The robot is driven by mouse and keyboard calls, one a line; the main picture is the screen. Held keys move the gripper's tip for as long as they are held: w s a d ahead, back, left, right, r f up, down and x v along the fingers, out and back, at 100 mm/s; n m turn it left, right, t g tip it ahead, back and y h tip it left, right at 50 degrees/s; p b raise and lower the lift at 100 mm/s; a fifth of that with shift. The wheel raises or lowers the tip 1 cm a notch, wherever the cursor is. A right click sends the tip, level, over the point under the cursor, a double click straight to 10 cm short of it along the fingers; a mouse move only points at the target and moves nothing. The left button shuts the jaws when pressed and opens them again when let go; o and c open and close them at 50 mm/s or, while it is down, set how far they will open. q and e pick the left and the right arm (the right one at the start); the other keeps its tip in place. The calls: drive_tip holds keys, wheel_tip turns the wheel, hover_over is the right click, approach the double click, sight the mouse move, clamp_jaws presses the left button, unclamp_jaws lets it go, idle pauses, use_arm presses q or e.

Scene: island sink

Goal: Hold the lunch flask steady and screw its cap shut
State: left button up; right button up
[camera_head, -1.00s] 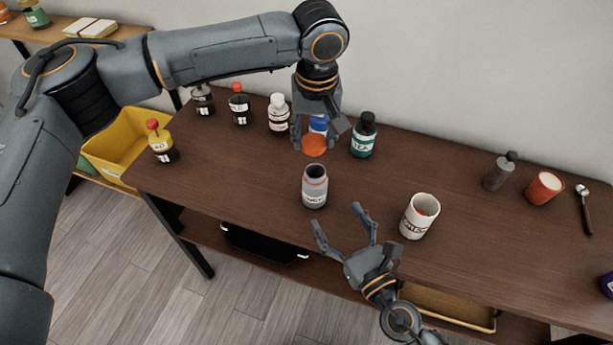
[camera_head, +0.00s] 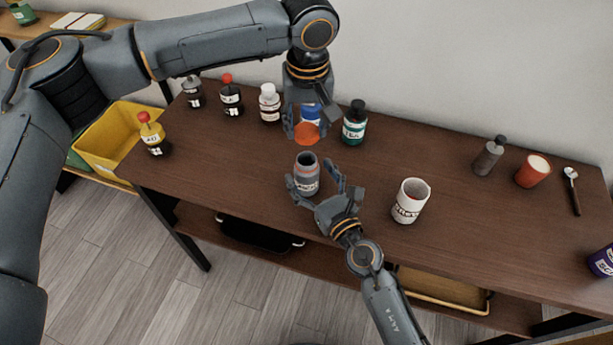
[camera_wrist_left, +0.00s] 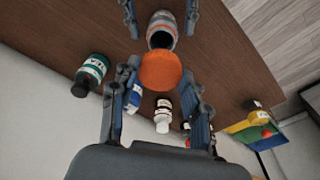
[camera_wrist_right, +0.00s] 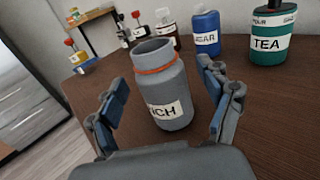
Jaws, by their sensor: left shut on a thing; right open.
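The lunch flask (camera_head: 306,172) is a grey jar with an orange ring below its open mouth and a white label. It stands upright on the table and also shows in the right wrist view (camera_wrist_right: 160,88). The orange cap (camera_head: 307,133) is held by my left gripper (camera_head: 308,128), which is shut on it above and behind the flask. The cap also shows in the left wrist view (camera_wrist_left: 160,71). My right gripper (camera_head: 316,184) is open, with its fingers on either side of the flask. In the right wrist view (camera_wrist_right: 165,95) gaps show between the fingers and the flask.
A white mug (camera_head: 410,201) stands right of the flask. A teal tea bottle (camera_head: 354,124) and a blue sugar bottle (camera_wrist_right: 206,33) stand behind, with several other bottles to the left. A red cup (camera_head: 532,171), a grey bottle (camera_head: 488,157) and a spoon (camera_head: 573,190) are at the right.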

drive_tip(key=shift+x, duration=1.1)
clamp_jaws()
use_arm(q)
drive_tip(key=shift+f, duration=2.45)
drive_tip(key=shift+f, duration=0.9)
drive_tip(key=shift+f, duration=0.55)
